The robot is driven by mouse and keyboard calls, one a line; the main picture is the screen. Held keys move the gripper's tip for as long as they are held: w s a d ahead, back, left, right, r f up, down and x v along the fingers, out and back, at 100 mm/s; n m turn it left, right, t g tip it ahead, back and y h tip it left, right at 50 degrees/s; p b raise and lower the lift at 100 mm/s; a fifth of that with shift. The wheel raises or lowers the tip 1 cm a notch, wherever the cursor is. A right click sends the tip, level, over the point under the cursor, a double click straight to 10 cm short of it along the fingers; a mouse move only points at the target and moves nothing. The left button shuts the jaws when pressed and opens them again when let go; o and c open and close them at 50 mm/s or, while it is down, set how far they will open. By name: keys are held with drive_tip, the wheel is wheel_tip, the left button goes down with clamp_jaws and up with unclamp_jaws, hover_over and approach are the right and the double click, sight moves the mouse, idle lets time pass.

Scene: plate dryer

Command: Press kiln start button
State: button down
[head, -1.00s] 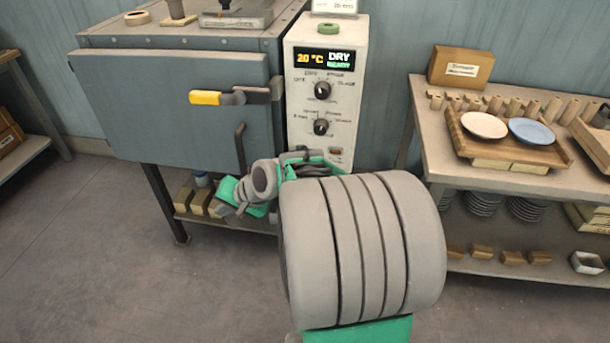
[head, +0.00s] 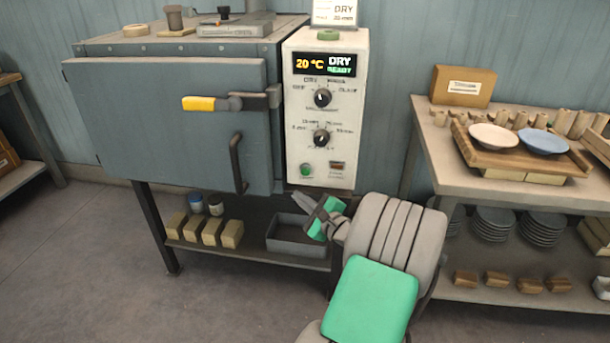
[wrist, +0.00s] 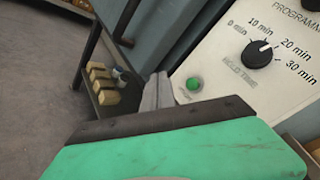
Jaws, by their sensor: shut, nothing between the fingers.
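The kiln (head: 165,125) is a grey box with a shut door, and a white control panel (head: 320,165) stands at its right side. A round green button (head: 306,170) sits low on the panel. It also shows in the wrist view (wrist: 194,84), just right of my fingertips. My gripper (head: 300,196) is shut and empty, a little below the green button in the head view. In the wrist view its closed fingers (wrist: 158,90) point toward the panel's lower edge. I cannot tell whether they touch anything. The display (head: 325,65) reads 20 °C, DRY, READY.
Two dials (head: 321,98) sit above the button, and a small dark switch (head: 337,167) is to its right. The door handle (head: 236,163) juts out at left. A grey tray (head: 298,236) and several tan blocks (head: 210,230) lie on the shelf below. A table with plates (head: 493,137) stands at right.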

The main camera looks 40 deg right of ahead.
sight(306, 171)
drive_tip(key=w+d+b, duration=0.1)
drive_tip(key=w+d, duration=0.4)
drive_tip(key=d, duration=0.1)
drive_tip(key=shift+d+b, duration=0.15)
drive_tip(key=shift+b, duration=0.15)
idle(1.8)
drive_tip(key=shift+w+d, duration=0.2)
drive_tip(key=shift+d, duration=0.1)
drive_tip(key=shift+w+d, duration=0.3)
drive_tip(key=shift+d, duration=0.15)
idle(0.6)
drive_tip(key=shift+a+p, duration=0.1)
drive_tip(key=shift+p, duration=0.2)
drive_tip(key=shift+s+a+p, duration=0.35)
drive_tip(key=shift+s+a, duration=0.25)
drive_tip(key=shift+a, duration=0.05)
